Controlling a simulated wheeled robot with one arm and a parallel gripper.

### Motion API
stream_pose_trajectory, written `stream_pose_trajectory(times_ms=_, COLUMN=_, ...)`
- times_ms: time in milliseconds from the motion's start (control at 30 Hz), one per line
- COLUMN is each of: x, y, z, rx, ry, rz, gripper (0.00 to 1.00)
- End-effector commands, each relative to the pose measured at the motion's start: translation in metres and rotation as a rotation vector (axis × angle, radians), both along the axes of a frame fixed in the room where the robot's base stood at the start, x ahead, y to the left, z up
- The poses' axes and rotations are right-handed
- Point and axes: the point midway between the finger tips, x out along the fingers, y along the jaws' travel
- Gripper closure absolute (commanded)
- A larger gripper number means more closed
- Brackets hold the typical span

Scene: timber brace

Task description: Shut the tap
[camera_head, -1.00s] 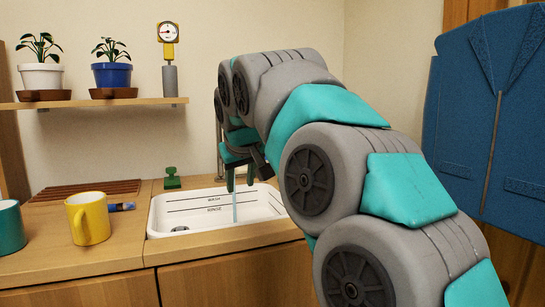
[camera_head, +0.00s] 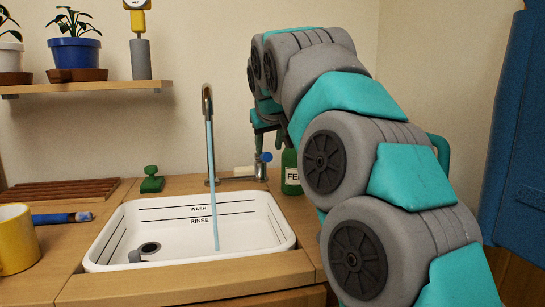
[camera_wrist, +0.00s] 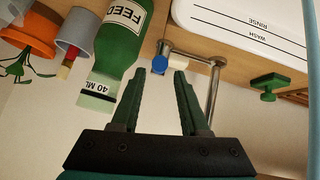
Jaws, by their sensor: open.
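The metal tap (camera_head: 209,110) rises behind the white sink, and a thin blue stream of water (camera_head: 213,195) runs from its spout into the basin. A blue-ended handle (camera_head: 266,157) sits on the right end of the tap's low pipe. My gripper (camera_head: 266,143) is open and empty, pointing down just above this handle. In the wrist view, which is upside down, the blue handle end (camera_wrist: 160,63) shows between and just beyond the open fingertips (camera_wrist: 160,75). I cannot tell whether they touch. The tap's pipe (camera_wrist: 213,90) also shows there.
A green FEED bottle (camera_head: 291,172) stands close right of the handle, beside my gripper; it also shows in the wrist view (camera_wrist: 122,40). A green stamp-like object (camera_head: 151,181) stands left of the tap.

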Motion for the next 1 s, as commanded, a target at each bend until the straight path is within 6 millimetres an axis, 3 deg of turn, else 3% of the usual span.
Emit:
stream_pose_trajectory(times_ms=400, x=0.042, y=0.006, z=-0.042, rx=0.0, ry=0.003, rz=0.0, gripper=0.55)
stream_pose_trajectory(times_ms=733, x=0.047, y=0.006, z=-0.046, rx=0.0, ry=0.0, rz=0.0, gripper=0.55)
stream_pose_trajectory(times_ms=1000, x=0.047, y=0.006, z=-0.046, rx=0.0, ry=0.0, rz=0.0, gripper=0.86)
